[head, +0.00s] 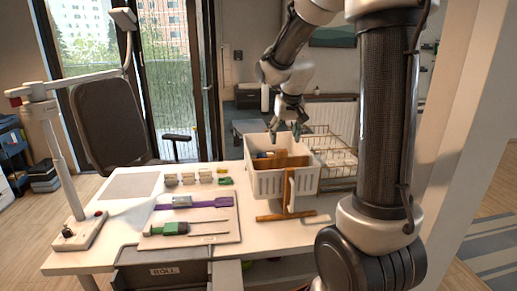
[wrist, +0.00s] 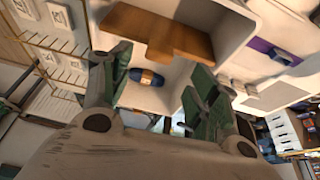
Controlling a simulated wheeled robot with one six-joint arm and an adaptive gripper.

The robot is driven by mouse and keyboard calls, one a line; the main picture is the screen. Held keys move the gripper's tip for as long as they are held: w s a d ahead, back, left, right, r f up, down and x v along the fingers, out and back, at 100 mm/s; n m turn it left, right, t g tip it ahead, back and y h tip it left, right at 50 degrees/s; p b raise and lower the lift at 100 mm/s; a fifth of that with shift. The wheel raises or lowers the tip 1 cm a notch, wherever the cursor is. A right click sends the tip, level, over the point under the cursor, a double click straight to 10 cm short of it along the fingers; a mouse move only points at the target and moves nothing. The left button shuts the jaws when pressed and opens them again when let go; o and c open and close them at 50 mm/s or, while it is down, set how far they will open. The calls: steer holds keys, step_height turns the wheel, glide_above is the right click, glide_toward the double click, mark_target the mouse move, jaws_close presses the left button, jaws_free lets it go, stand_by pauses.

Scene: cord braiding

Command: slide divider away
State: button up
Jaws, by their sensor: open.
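The white crate (head: 268,184) stands on the right part of the table. A brown wooden divider (head: 294,161) stands inside it; it also shows in the wrist view (wrist: 150,28), beyond my fingertips, with a step in its edge. A dark blue item with an orange band (wrist: 147,77) lies in the crate, seen between my fingers. It is partly visible in the head view (head: 264,155). My gripper (head: 286,135) is open and empty, pointing down over the crate's far side. Its two green-grey fingers (wrist: 160,68) are spread apart, with the divider not between them.
A wire basket (head: 335,160) stands close behind and right of the crate. A board (head: 190,238) with a purple tool and a green-handled screwdriver lies to the left. Small blocks (head: 188,178) sit behind that board.

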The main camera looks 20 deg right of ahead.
mark_target(282, 150)
steer(key=x, duration=0.7)
steer(key=shift+w+d+f, duration=0.1)
steer(key=shift+w+f, duration=0.15)
steer(key=shift+f, duration=0.1)
steer(key=shift+c, duration=0.2)
